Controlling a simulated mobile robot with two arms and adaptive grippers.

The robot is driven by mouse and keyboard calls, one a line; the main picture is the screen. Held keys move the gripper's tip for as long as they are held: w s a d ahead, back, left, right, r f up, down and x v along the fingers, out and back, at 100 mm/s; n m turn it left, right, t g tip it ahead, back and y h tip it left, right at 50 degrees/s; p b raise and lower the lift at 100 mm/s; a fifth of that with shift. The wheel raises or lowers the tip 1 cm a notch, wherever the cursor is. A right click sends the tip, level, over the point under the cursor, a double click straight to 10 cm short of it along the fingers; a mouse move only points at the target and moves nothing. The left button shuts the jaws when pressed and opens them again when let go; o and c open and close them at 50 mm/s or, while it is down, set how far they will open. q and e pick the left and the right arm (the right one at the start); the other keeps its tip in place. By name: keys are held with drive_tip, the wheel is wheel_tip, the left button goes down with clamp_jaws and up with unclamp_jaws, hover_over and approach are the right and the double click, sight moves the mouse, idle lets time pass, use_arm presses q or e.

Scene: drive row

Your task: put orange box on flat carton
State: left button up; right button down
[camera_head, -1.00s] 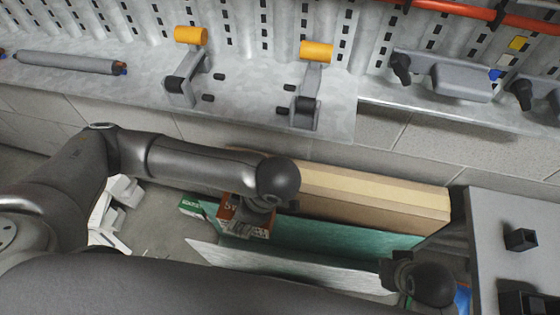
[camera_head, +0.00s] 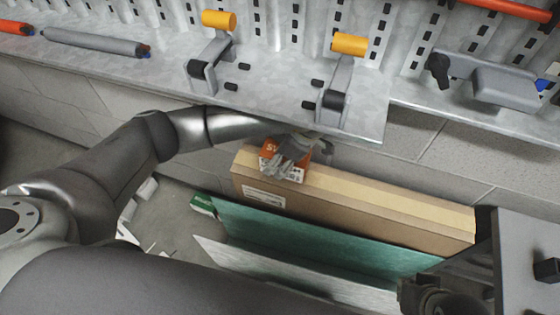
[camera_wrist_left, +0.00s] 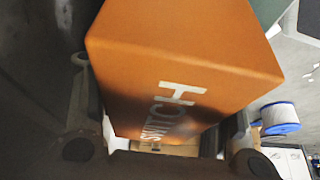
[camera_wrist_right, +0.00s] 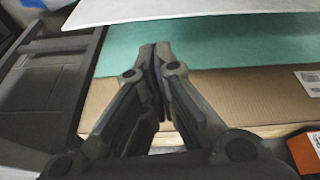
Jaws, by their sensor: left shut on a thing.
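The orange box (camera_head: 269,148), with white lettering, is in my left gripper (camera_head: 290,155) over the left end of the flat carton (camera_head: 370,205). In the left wrist view the orange box (camera_wrist_left: 180,65) fills the middle, between the fingers of my left gripper (camera_wrist_left: 170,135). I cannot tell whether its underside touches the carton. The carton is long, brown cardboard with a paler tape strip and a white label. My right gripper (camera_wrist_right: 157,60) is shut and empty, above the carton (camera_wrist_right: 235,98) and green panel. A corner of the orange box (camera_wrist_right: 305,152) shows there too.
A green panel (camera_head: 320,245) and a pale panel (camera_head: 290,272) lean in front of the carton. A grey unit (camera_head: 520,235) stands at the right. A small green box (camera_head: 202,204) lies left.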

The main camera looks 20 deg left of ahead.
use_arm(q)
drive_tip(key=shift+f, duration=0.5)
use_arm(e)
drive_tip(key=shift+w+a+r+t, duration=0.15)
drive_tip(key=shift+w+t, duration=0.15)
drive_tip(key=shift+w, duration=0.3)
drive_tip(key=shift+w+a+r+t, duration=0.15)
drive_tip(key=shift+w+t, duration=0.15)
drive_tip(key=shift+w, duration=0.25)
use_arm(q)
drive_tip(key=shift+f, duration=0.1)
drive_tip(key=o, duration=1.2)
use_arm(e)
drive_tip(key=shift+w, duration=0.25)
use_arm(q)
drive_tip(key=shift+o, duration=0.2)
